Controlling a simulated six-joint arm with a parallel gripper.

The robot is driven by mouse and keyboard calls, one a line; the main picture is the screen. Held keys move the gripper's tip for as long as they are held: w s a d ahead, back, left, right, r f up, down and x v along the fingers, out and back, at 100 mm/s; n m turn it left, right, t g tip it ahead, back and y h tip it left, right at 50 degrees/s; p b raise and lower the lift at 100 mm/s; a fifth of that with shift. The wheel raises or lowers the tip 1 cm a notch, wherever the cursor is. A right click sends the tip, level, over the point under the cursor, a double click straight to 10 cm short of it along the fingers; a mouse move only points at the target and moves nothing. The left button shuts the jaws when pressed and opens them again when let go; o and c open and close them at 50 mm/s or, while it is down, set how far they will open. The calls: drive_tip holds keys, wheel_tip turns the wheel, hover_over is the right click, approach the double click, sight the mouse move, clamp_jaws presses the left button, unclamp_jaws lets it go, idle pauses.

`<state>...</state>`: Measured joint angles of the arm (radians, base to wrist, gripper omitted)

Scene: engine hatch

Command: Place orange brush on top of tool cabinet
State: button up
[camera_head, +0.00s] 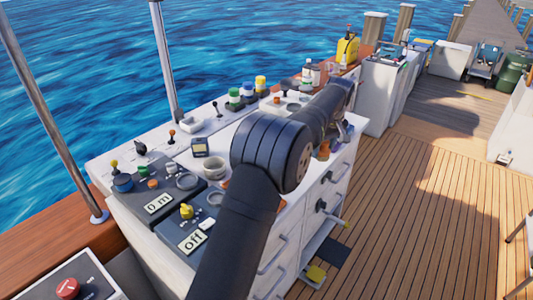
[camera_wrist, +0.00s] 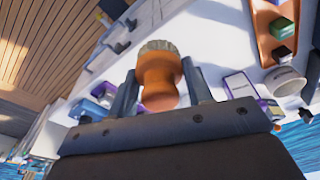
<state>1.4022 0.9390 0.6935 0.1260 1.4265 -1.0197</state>
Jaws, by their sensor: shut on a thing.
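The orange brush (camera_wrist: 160,85), with a short orange handle and grey-brown bristles, is held between the two dark fingers of my gripper (camera_wrist: 160,88) in the wrist view. Its bristles point away from the gripper. In the head view my gripper (camera_head: 340,127) is at the right edge of the white tool cabinet (camera_head: 330,192), near its top, and is partly hidden by my arm. A small orange patch shows beside it. I cannot tell the gap between brush and cabinet top.
The white top carries several bottles and jars (camera_head: 240,95), and a dark control panel (camera_head: 165,205) lies at its near end. In the wrist view an orange tray (camera_wrist: 262,22) and a white ring-shaped item (camera_wrist: 284,80) are to the right. Open wooden deck (camera_head: 430,210) lies right of the cabinet.

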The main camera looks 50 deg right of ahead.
drive_tip(key=w+f, duration=0.2)
drive_tip(key=w, duration=0.1)
drive_tip(key=w+d+f, duration=0.1)
drive_tip(key=w+f, duration=0.1)
drive_tip(key=w, duration=0.2)
drive_tip(key=w+d+f, duration=0.1)
drive_tip(key=w+f, duration=0.2)
drive_tip(key=w, duration=0.1)
drive_tip(key=shift+w, duration=0.1)
drive_tip(key=shift+f, duration=2.1)
drive_tip(key=shift+f, duration=0.15)
drive_tip(key=o, duration=1)
drive_tip(key=r, duration=0.4)
drive_tip(key=s+r, duration=0.1)
drive_tip(key=r, duration=0.7)
drive_tip(key=shift+s+a+r, duration=0.1)
drive_tip(key=shift+s+a, duration=0.15)
drive_tip(key=shift+a, duration=0.15)
